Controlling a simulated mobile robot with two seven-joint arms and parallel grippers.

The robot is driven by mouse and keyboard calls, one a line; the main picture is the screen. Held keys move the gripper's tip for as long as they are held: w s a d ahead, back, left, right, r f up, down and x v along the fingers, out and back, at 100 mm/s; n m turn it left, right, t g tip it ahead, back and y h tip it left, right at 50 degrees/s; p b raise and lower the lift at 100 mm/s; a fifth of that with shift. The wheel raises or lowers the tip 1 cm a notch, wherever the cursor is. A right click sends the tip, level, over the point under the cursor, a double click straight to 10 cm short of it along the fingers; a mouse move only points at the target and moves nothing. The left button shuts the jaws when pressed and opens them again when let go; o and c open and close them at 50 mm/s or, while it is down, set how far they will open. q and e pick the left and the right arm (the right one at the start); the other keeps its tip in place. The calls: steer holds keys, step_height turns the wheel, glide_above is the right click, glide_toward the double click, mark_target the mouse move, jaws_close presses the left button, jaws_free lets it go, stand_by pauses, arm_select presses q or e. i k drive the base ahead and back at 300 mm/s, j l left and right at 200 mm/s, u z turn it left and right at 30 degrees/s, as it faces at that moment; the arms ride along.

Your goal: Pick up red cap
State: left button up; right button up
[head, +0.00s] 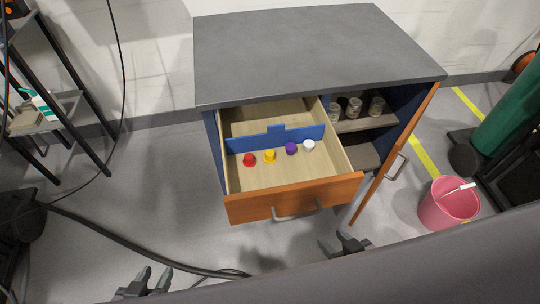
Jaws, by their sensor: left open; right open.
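The red cap (249,160) sits in the open drawer (290,178) of the cabinet, leftmost in a row with a yellow cap (270,157), a purple cap (291,149) and a white cap (308,146). The row lies in front of a blue divider (240,144). My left gripper (150,275) is open and empty at the bottom left, well below the drawer. My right gripper (338,243) is open and empty, below the drawer front in the picture. Both are far from the red cap, and their arms are mostly hidden.
The grey-topped cabinet (310,50) has an open door (398,140) to the right of the drawer. Jars (355,107) stand on its shelf. A pink bucket (447,205) is on the floor at right. A black shelf rack (75,120) stands at left, and a cable (130,244) crosses the floor.

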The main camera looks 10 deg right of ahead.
mark_target(249, 160)
steer(key=l+z, duration=0.8)
steer(key=l, duration=0.15)
steer(key=i+l+z, duration=0.1)
steer(key=l+z, duration=0.3)
steer(key=i+u, duration=0.15)
steer(key=i, duration=0.6)
steer(key=i+j+u, duration=0.1)
steer(key=u, duration=0.3)
steer(key=i+j+u, duration=0.15)
steer(key=u, duration=0.3)
